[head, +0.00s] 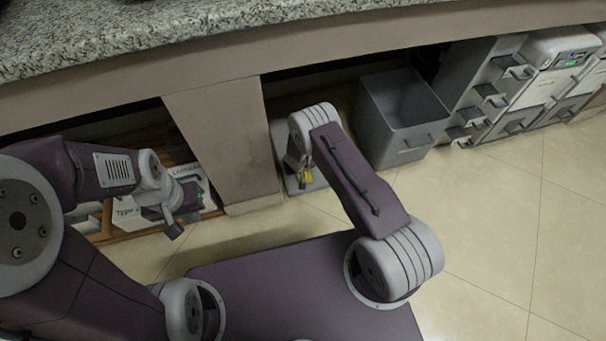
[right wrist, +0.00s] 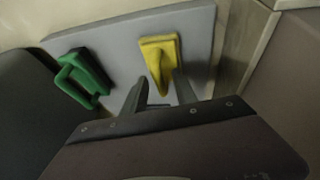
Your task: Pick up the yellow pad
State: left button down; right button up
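The yellow pad (right wrist: 160,52) has a raised handle and lies on a grey board (right wrist: 205,35) in the right wrist view. It also shows small in the head view (head: 304,178), under the counter. My right gripper (right wrist: 159,88) is open, with one finger on each side of the pad's near end. A gap shows between the fingers and the pad, and I cannot tell how far above the board they are. In the head view my right arm hides most of that gripper. My left gripper (head: 183,222) is open and empty near the lower shelf at the left.
A green handled pad (right wrist: 85,77) lies on the same board, left of the yellow one. A grey open bin (head: 402,125) stands right of my right arm, with grey drawers (head: 490,100) beyond. A counter support panel (head: 225,145) stands left of the board.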

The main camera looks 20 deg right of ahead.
grip_shut()
dwell(1.2)
